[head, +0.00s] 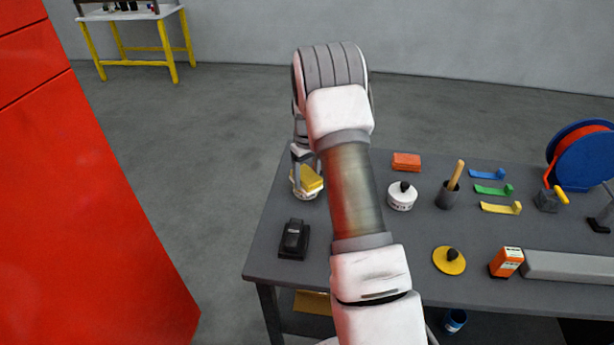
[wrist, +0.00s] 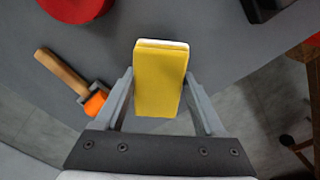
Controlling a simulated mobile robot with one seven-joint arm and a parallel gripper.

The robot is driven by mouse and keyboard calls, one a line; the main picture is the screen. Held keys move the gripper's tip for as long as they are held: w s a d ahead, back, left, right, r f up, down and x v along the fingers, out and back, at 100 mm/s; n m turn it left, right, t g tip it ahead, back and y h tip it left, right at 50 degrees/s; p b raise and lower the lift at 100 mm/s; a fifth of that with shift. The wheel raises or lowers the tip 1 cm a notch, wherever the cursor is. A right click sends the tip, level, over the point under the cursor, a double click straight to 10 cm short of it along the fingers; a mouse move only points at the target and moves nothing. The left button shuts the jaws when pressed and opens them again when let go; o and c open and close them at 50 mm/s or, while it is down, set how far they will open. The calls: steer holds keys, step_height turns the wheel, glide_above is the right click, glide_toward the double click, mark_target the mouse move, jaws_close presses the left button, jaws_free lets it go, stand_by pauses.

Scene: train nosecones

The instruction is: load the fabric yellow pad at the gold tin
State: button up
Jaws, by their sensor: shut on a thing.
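My gripper (head: 305,178) is over the table's left end, shut on the yellow pad (head: 311,179). In the wrist view the pad (wrist: 160,82) stands out between the two fingers of my gripper (wrist: 163,100), with a thin white layer at its far edge. A pale, partly covered shape shows just under the pad in the head view; I cannot tell whether it is part of the pad or something below. A flat round yellow thing with a black knob (head: 449,261) lies at the table's front; I cannot tell whether it is the gold tin.
The grey table (head: 400,260) carries a black device (head: 293,240), a white knobbed tin (head: 401,196), an orange block (head: 406,162) and a dark cup (head: 448,195). In the wrist view, a red round thing (wrist: 75,10) and a wooden-handled tool (wrist: 62,72) lie nearby. A red cabinet (head: 80,190) stands left.

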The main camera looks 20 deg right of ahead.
mark_target(307, 176)
steer(key=shift+r+p, duration=1.9)
steer(key=shift+r, duration=1.6)
